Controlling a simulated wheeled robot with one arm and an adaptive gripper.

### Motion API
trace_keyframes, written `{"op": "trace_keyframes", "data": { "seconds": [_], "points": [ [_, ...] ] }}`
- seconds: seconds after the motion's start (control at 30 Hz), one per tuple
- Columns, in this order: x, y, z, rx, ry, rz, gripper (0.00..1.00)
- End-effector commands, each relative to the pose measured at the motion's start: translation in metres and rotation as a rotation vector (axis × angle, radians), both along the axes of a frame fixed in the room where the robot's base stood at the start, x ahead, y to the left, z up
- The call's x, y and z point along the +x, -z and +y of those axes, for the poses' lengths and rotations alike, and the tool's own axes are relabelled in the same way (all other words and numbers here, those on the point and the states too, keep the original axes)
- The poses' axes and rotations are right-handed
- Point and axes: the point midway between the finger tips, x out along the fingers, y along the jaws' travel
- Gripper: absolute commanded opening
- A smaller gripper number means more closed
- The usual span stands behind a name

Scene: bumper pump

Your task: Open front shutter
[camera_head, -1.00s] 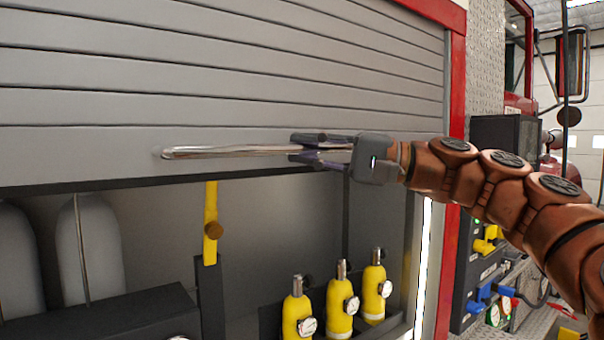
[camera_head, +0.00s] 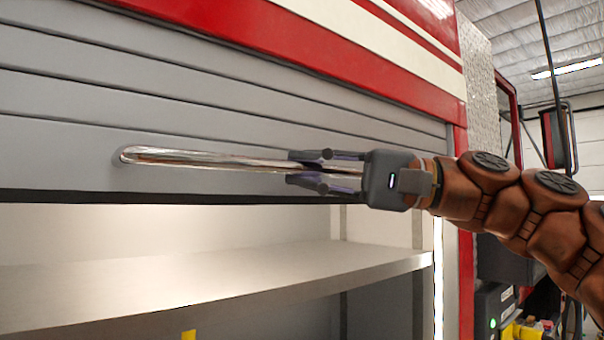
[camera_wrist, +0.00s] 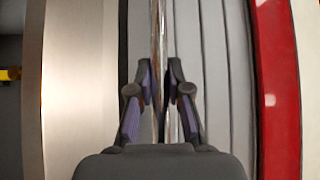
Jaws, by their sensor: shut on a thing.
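The front shutter (camera_head: 60,103) is a grey slatted roller door, raised most of the way, with a few slats showing below the red and white body panel. A chrome bar handle (camera_head: 200,160) runs along its bottom slat. My gripper (camera_head: 300,168) is shut on the handle near its right end. In the wrist view the handle (camera_wrist: 158,40) passes between the fingers of my gripper (camera_wrist: 160,85), with the shutter (camera_wrist: 212,60) behind it. The handle's right end is hidden by my gripper.
Below the shutter, the open compartment shows a pale metal shelf (camera_head: 220,278). The tip of a yellow object (camera_head: 188,335) shows at the bottom. The red frame (camera_head: 464,225) edges the opening at right, with a dark panel (camera_head: 495,310) beyond.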

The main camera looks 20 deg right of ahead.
Motion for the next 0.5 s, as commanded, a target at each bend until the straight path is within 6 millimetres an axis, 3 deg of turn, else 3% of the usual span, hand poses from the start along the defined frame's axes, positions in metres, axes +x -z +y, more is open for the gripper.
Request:
{"op": "trace_keyframes", "data": {
  "seconds": [0.2,0.23,0.5],
  "points": [
    [-0.0002,-0.0006,-0.0009,0.001,0.002,-0.001,0.0],
    [-0.0001,-0.0005,-0.0009,0.001,0.002,-0.001,0.18],
    [0.0003,0.0,-0.0001,0.0,0.0,-0.001,0.43]
  ]
}}
